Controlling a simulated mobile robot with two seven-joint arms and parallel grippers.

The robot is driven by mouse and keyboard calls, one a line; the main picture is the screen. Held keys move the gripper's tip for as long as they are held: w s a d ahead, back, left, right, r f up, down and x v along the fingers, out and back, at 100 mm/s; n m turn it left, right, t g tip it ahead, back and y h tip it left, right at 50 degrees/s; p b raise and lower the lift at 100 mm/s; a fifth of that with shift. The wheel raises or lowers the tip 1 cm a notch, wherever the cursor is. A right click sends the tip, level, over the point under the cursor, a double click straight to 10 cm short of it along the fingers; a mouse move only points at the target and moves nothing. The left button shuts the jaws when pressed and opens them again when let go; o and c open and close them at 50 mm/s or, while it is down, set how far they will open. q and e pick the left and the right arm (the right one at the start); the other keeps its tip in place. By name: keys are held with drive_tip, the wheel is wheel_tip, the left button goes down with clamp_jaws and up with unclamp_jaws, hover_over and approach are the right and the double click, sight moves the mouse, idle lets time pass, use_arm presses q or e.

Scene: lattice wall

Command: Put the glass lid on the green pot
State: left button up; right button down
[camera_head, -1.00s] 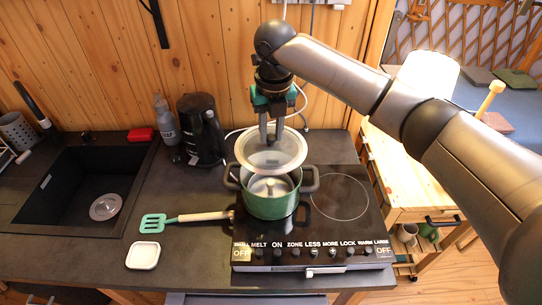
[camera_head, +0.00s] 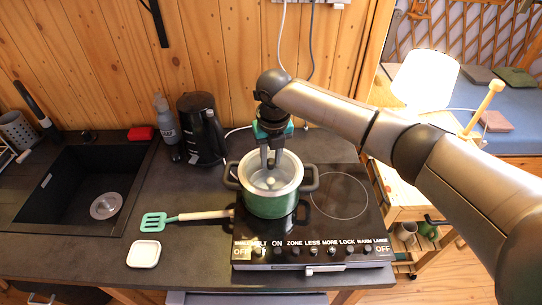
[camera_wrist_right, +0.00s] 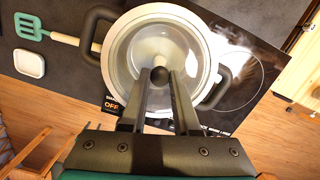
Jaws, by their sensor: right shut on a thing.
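The green pot (camera_head: 268,207) stands upright on the left zone of the black cooktop, with a dark handle on each side. The glass lid (camera_head: 285,177), clear with a pale rim, lies over the pot's mouth and looks level. I cannot tell whether its rim rests fully on the pot. My right gripper (camera_head: 270,164) points down above the lid and is shut on its knob. In the right wrist view the dark round knob (camera_wrist_right: 160,76) sits between the fingertips, and the lid (camera_wrist_right: 140,45) covers the pot opening. My left gripper is not in view.
The cooktop (camera_head: 345,225) has a free right zone. A green spatula (camera_head: 155,224) and a small white dish (camera_head: 144,254) lie left of it. A black kettle (camera_head: 201,128) and a bottle (camera_head: 165,122) stand behind. The sink (camera_head: 75,190) is at far left.

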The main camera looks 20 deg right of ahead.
sight(273, 173)
drive_tip(key=shift+f, duration=0.3)
drive_tip(key=c, duration=0.7)
unclamp_jaws()
drive_tip(key=shift+o, duration=0.2)
wheel_tip(273, 173, up, 13)
drive_tip(key=s, duration=0.1)
drive_tip(key=shift+s, duration=0.25)
drive_tip(key=shift+f, duration=0.15)
